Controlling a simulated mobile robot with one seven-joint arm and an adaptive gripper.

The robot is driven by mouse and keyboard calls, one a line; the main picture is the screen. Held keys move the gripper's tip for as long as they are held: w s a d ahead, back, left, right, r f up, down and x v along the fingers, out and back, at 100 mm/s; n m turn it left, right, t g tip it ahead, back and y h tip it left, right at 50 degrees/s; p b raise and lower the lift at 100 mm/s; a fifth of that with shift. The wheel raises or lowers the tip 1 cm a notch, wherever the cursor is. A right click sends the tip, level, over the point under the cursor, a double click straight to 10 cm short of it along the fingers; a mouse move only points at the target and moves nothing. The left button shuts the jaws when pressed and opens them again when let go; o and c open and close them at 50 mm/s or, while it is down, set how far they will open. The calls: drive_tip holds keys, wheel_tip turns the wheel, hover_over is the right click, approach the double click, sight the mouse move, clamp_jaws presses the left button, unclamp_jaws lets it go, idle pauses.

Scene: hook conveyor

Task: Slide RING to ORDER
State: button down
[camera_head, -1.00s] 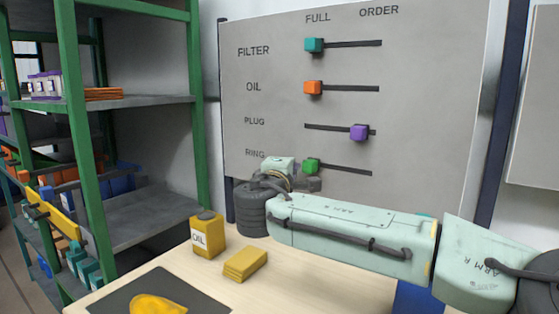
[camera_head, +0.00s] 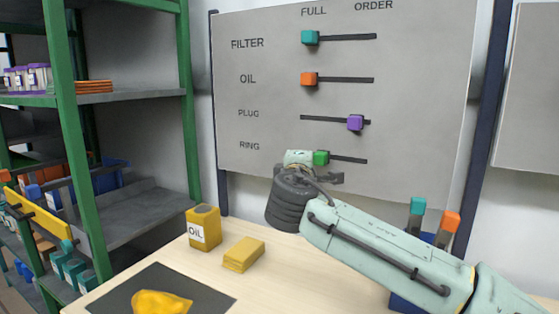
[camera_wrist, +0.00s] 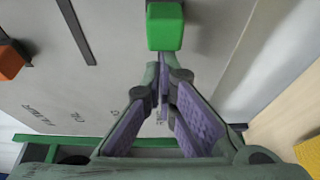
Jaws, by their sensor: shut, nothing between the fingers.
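The green RING slider (camera_head: 321,157) sits on the lowest slot of the grey board, a little right of the slot's left end, under FULL. The slot runs on to its right towards the ORDER side. My gripper (camera_head: 335,178) is at the board by this slider, partly hidden by my own wrist. In the wrist view, my gripper (camera_wrist: 163,75) has its fingertips together with nothing between them. The green slider (camera_wrist: 165,27) stands just beyond the tips there; I cannot tell whether they touch.
Above are the teal FILTER slider (camera_head: 310,38) and orange OIL slider (camera_head: 309,79), both left, and the purple PLUG slider (camera_head: 355,122), towards the right. Green shelving (camera_head: 75,150) stands left.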

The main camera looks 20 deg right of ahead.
drive_tip(key=s+d, duration=0.5)
drive_tip(key=shift+s+d, duration=0.2)
drive_tip(key=shift+d, duration=0.05)
